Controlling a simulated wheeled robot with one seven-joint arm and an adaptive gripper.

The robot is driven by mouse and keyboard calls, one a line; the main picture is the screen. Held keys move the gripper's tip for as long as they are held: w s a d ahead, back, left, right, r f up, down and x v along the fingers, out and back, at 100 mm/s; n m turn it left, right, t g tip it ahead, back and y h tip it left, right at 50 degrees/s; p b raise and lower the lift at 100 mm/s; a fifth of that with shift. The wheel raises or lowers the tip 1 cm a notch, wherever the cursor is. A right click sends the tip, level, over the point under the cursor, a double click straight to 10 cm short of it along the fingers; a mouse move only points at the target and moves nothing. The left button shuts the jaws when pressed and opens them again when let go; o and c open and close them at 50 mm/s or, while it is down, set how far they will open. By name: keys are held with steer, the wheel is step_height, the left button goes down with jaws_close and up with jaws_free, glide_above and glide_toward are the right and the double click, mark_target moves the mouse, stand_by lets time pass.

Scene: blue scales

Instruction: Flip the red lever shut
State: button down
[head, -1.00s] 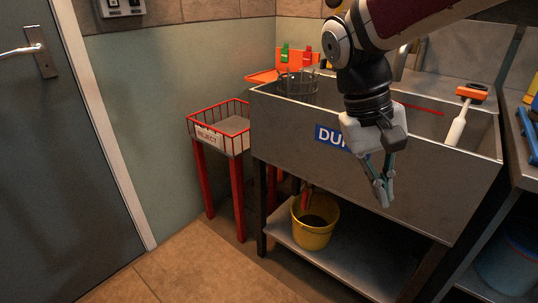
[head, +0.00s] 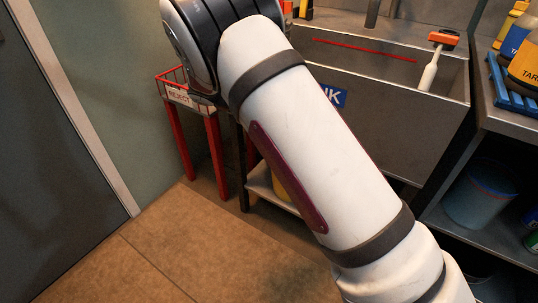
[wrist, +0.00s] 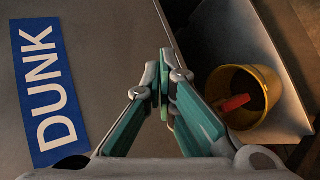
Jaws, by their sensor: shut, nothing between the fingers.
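The red lever (wrist: 235,102) shows in the wrist view at the right, seen against the mouth of the yellow bucket (wrist: 262,98). The lever's mounting is hidden behind my gripper. My gripper (wrist: 165,78) is shut and empty, its teal fingers together beside the front face of the sink (wrist: 115,50). The lever is to the right of and a little below the fingertips in that picture, with a visible gap. In the head view my arm hides the gripper and the lever, and only a sliver of the bucket (head: 284,188) shows.
The blue DUNK sign (wrist: 48,85) is left of the fingers on the sink front. The lower shelf (wrist: 220,35) carries the bucket. A red-legged reject basket (head: 178,92) stands left of the sink. Floor (head: 165,240) is clear at the front left.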

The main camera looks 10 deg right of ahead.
steer(key=w+a+f+n+t+h, duration=0.2)
steer(key=w+a+f+n+t, duration=0.1)
steer(key=a+f, duration=0.4)
steer(key=w+a+f+n+t+h, duration=0.1)
steer(key=w+a+f+n+t, duration=0.2)
steer(key=f, duration=1)
steer(key=w+a+t, duration=0.3)
steer(key=a+t, duration=0.1)
steer(key=shift+f+h, duration=0.2)
steer(key=shift+h, duration=0.2)
steer(key=w+d+b, duration=0.2)
steer(key=d, duration=0.9)
steer(key=shift+d+b, duration=0.2)
steer(key=shift+b, duration=0.1)
